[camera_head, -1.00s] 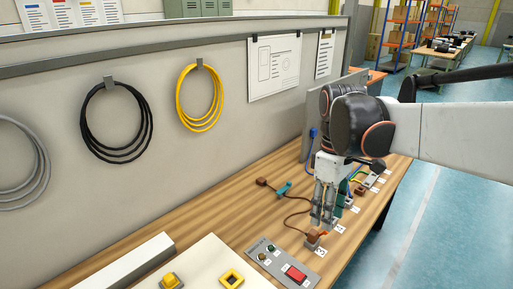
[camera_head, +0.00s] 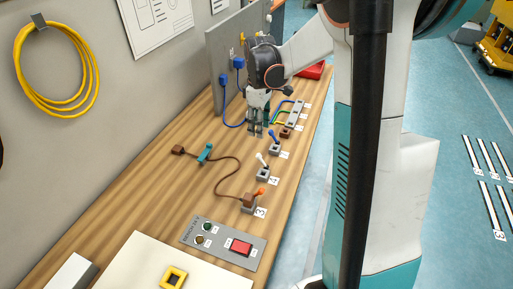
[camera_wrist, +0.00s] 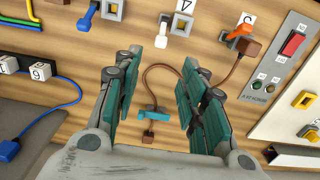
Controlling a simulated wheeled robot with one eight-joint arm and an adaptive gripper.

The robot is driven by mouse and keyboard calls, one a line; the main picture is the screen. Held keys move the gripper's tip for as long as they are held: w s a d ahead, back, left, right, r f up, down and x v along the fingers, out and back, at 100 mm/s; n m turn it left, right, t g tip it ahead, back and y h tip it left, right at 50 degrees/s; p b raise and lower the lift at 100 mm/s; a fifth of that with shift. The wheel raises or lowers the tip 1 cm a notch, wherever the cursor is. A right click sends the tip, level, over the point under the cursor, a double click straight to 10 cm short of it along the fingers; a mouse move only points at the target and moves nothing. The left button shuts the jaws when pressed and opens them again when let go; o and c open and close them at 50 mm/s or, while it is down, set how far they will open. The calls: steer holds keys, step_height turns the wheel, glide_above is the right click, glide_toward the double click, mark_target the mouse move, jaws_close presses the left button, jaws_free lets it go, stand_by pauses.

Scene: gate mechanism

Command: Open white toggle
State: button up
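The white toggle (camera_head: 262,160) stands on a small grey square base on the wooden bench, between the orange toggle (camera_head: 260,193) and the blue toggle (camera_head: 272,137). In the wrist view, the white toggle (camera_wrist: 163,24) is at the top centre, ahead of the fingers, with a label reading 4 beside it. My gripper (camera_head: 256,132) is above the bench near the blue toggle, beyond the white toggle in the head view. In the wrist view, my gripper (camera_wrist: 165,65) has its teal-padded fingers apart with nothing between them. It appears clear of the toggles.
A brown cable (camera_head: 238,172) with a teal clip (camera_head: 205,153) lies left of the toggles. A grey panel with a red switch (camera_head: 240,247) is in front. A grey upright board (camera_head: 228,65) with blue plugs stands behind my gripper.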

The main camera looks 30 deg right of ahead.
mark_target(259, 154)
step_height(259, 154, down, 13)
steer(key=b, duration=0.3)
steer(key=shift+r, duration=0.15)
jaws_close()
